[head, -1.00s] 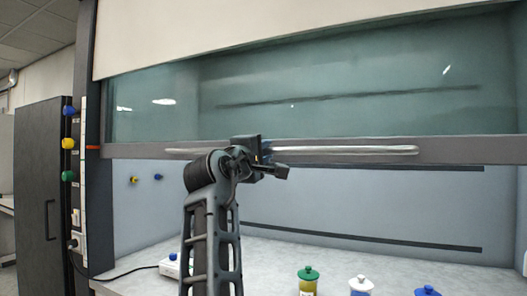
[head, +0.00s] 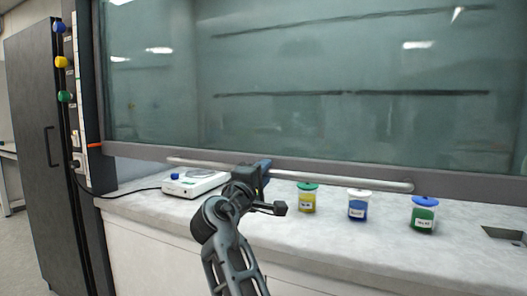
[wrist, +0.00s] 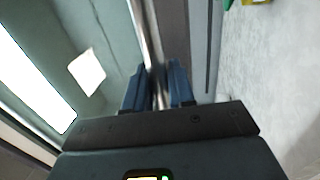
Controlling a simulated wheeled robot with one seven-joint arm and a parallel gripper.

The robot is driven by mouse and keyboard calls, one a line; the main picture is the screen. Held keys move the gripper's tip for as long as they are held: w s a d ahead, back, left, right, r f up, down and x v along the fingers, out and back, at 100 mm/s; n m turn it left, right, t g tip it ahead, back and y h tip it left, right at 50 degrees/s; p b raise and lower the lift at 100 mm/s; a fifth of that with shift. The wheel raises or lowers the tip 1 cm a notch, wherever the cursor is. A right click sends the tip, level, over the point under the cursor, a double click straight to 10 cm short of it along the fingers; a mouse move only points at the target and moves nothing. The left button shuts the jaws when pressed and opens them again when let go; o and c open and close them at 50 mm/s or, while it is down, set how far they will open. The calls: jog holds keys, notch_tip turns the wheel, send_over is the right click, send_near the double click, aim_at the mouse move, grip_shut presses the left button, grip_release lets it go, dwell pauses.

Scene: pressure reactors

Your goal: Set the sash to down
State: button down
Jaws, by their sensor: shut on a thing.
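The sash (head: 350,125) is a large glass pane with a grey bottom frame and a long pale handle bar (head: 340,181). In the head view its bottom edge hangs low, a little above the worktop. My gripper (head: 262,176) is at the handle bar, left of its middle. In the wrist view the bar (wrist: 150,40) runs between the two blue fingers of my gripper (wrist: 159,90), which are shut on it. The part of the bar between the fingers is partly hidden in the head view.
Jars with green (head: 307,198), white (head: 357,205) and blue (head: 423,214) lids stand on the worktop (head: 285,240) near the sash. A white balance (head: 195,183) stands at left. Colored valve knobs (head: 61,62) line the left post. A dark cabinet (head: 40,150) stands further left.

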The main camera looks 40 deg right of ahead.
notch_tip(320, 180, down, 15)
jog(key=b, duration=0.6)
jog(key=shift+r+b, duration=0.2)
jog(key=shift+b, duration=0.1)
jog(key=shift+f, duration=0.15)
jog(key=c, duration=1.2)
grip_release()
jog(key=shift+o, duration=0.5)
jog(key=shift+a, duration=0.1)
jog(key=v, duration=0.7)
jog(key=shift+a+p, duration=0.3)
jog(key=shift+p, duration=0.05)
